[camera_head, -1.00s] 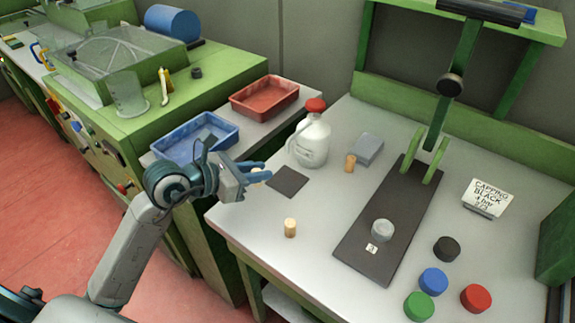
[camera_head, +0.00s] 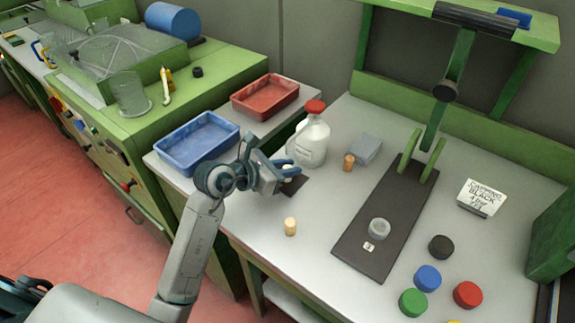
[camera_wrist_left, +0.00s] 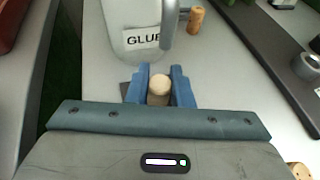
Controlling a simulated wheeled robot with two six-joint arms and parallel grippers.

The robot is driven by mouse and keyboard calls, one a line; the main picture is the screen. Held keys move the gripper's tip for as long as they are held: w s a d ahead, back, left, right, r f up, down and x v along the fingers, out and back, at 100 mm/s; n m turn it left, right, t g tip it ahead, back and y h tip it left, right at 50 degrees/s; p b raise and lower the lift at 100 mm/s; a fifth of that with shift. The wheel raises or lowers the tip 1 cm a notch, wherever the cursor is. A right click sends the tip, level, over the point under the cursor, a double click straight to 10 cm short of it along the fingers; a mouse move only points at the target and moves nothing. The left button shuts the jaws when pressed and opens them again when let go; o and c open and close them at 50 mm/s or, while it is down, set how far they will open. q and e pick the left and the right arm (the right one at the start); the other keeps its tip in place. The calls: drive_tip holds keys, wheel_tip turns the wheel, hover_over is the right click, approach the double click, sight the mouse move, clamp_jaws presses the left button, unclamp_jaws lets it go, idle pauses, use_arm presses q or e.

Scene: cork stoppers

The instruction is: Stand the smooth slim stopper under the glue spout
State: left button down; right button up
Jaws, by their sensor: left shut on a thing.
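My left gripper (camera_head: 287,169) is shut on a pale, smooth, slim stopper (camera_wrist_left: 159,91), seen upright between the blue fingers (camera_wrist_left: 158,87) in the wrist view. It is beside the glue jug (camera_head: 312,143), over or at the dark square mat (camera_head: 296,187); I cannot tell if the stopper touches it. The gripper partly hides the mat. My right gripper is not in view.
A pale stopper (camera_head: 290,227) stands near the table's front edge, and a browner cork (camera_head: 348,162) by a grey block (camera_head: 367,149). A dark press board (camera_head: 353,237) lies to the right, with coloured caps beyond. Blue (camera_head: 197,166) and red (camera_head: 266,112) trays stand left and behind.

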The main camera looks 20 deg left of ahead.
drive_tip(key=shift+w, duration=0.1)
use_arm(q)
drive_tip(key=shift+f, duration=0.1)
drive_tip(key=c, duration=1.3)
unclamp_jaws()
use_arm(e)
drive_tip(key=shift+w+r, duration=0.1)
use_arm(q)
drive_tip(key=shift+s+a+r, duration=0.1)
drive_tip(key=shift+a+r, duration=0.05)
drive_tip(key=shift+r, duration=0.05)
drive_tip(key=b+v, duration=0.1)
drive_tip(key=v, duration=0.8)
drive_tip(key=shift+s+a, duration=0.1)
drive_tip(key=shift+b+v, duration=0.35)
drive_tip(key=shift+v, duration=0.8)
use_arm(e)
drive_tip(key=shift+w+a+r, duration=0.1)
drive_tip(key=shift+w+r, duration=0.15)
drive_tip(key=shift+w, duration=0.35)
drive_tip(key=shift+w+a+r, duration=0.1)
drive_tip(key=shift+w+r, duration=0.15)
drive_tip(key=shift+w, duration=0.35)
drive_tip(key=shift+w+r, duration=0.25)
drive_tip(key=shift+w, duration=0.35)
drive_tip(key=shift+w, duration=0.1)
